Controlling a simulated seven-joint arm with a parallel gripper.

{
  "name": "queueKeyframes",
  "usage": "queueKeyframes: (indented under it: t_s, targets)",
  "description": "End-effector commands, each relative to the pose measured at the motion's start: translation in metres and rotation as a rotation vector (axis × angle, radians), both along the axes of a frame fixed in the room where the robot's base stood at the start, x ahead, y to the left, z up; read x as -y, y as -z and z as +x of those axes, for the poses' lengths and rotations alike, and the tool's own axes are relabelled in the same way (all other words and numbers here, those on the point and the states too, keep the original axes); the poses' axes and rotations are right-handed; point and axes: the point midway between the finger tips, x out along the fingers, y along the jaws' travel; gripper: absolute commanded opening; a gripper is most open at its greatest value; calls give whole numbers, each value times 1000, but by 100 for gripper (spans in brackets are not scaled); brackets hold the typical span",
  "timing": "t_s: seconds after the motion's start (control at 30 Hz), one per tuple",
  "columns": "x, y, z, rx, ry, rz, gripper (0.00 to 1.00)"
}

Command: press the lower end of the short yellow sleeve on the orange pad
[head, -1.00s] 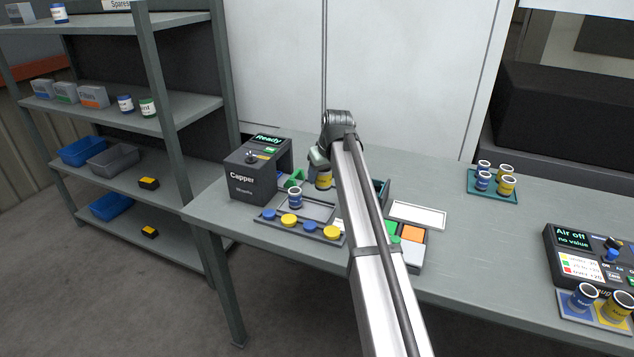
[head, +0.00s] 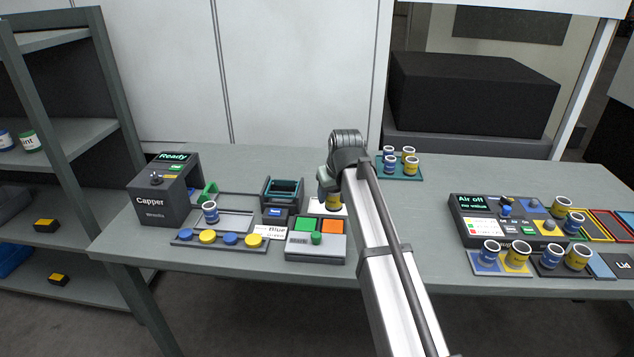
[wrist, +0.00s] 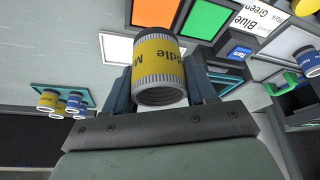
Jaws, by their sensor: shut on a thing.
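My gripper (wrist: 157,82) is shut on a yellow sleeve (wrist: 158,62) with white ends and dark lettering, partly cut off as "M…ddle". In the wrist view the sleeve's open near end faces the camera. In the head view my gripper (head: 329,188) and the sleeve (head: 333,203) are partly hidden by my arm, over or near a white panel (head: 345,210). The orange pad (head: 331,226) lies in front of the sleeve, beside a green pad (head: 306,225), on a grey box. The orange pad also shows in the wrist view (wrist: 208,16), apart from the sleeve.
A teal tray (head: 416,178) with blue and yellow sleeves stands behind right. A capper machine (head: 163,193), a cap tray (head: 226,239) and a teal holder (head: 283,189) are left. An air panel (head: 474,222) with several sleeves is right. Bare table lies around the teal tray.

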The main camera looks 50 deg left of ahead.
Motion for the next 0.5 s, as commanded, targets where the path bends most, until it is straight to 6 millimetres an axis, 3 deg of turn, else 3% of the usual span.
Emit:
queueKeyframes:
  t_s: [0.5]
  targets:
    - [0, 8, 1, -26, 90, 11, 14]
